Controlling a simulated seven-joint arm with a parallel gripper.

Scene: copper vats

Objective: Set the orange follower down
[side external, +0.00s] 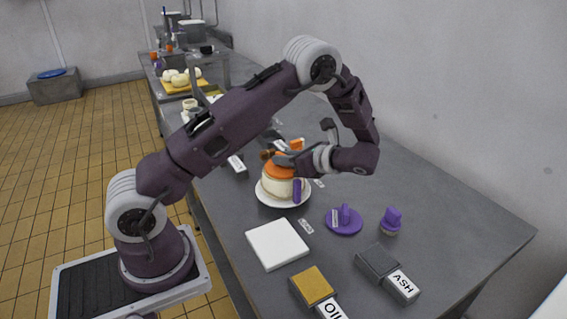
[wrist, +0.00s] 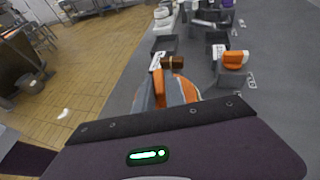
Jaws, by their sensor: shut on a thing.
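The orange follower (side external: 278,172) is a flat orange disc at the top of a cream-coloured round cheese (side external: 275,188). The cheese is on a white plate (side external: 268,201). My gripper (side external: 281,158) comes in from the right and is shut on the follower. In the wrist view, orange shows between and beside my fingers (wrist: 172,92). I cannot tell whether the disc rests on the cheese or hangs just above it. The follower's grip is mostly hidden by my fingers.
A purple follower (side external: 343,221) and a purple-topped piece (side external: 391,220) stand to the right. A white slab (side external: 277,244), a yellow-topped OIL block (side external: 313,286) and a dark ASH block (side external: 380,262) lie nearer. Another orange piece (wrist: 236,57) sits beyond.

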